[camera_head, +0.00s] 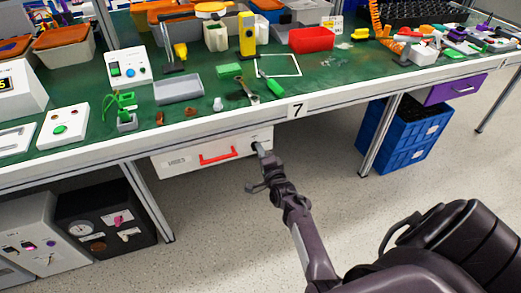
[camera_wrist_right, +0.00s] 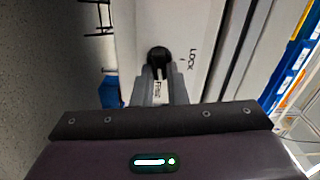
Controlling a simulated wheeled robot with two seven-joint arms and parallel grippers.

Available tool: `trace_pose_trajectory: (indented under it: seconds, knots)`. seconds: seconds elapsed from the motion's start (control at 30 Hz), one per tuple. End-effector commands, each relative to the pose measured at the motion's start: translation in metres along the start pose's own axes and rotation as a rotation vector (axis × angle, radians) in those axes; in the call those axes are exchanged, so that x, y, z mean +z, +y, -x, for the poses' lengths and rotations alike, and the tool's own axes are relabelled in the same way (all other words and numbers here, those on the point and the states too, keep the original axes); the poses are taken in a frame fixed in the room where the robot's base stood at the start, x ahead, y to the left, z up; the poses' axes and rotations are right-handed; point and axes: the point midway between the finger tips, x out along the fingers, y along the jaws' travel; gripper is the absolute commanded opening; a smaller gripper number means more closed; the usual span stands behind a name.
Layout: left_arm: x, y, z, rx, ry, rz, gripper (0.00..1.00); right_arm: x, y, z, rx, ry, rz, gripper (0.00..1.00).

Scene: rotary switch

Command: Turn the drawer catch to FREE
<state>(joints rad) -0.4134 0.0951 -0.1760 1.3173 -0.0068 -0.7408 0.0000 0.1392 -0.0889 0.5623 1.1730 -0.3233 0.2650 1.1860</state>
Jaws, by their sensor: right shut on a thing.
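The white drawer (camera_head: 180,163) hangs under the green-topped bench, with a red handle (camera_head: 218,155) on its front. The drawer catch is a round black knob (camera_wrist_right: 157,55) on the drawer front in the right wrist view. The word LOCK (camera_wrist_right: 191,58) is printed beside it, and FREE (camera_wrist_right: 158,88) shows between the fingers. My right gripper (camera_head: 258,149) reaches the right end of the drawer front. In the wrist view its fingers (camera_wrist_right: 159,82) are shut on the knob and hide part of it. I cannot tell exactly where the knob points. My left gripper is out of view.
The bench edge (camera_head: 330,108) runs just above the drawer. A bench leg (camera_head: 150,203) stands to the left and another (camera_head: 382,137) to the right. Blue crates (camera_head: 405,145) and a purple drawer (camera_head: 455,89) are at the right. The floor between is clear.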

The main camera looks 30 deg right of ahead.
Motion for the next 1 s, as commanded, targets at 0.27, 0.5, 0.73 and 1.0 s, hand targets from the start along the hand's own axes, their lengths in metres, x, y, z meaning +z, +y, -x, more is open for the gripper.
trace_pose_trajectory:
  seconds: [0.27,0.5,0.73,1.0]
  knots:
    - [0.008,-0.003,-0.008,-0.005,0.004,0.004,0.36,0.0,0.001,0.0,0.001,0.001,-0.12,0.0]
    - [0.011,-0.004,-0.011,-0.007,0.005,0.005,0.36,0.0,0.002,0.0,0.001,0.0,-0.156,0.0]
    - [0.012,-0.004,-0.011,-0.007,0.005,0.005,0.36,0.0,0.002,0.0,0.001,0.0,-0.159,0.0]
    - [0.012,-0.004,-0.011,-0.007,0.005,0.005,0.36,0.0,0.002,0.0,0.001,0.0,-0.158,0.28]
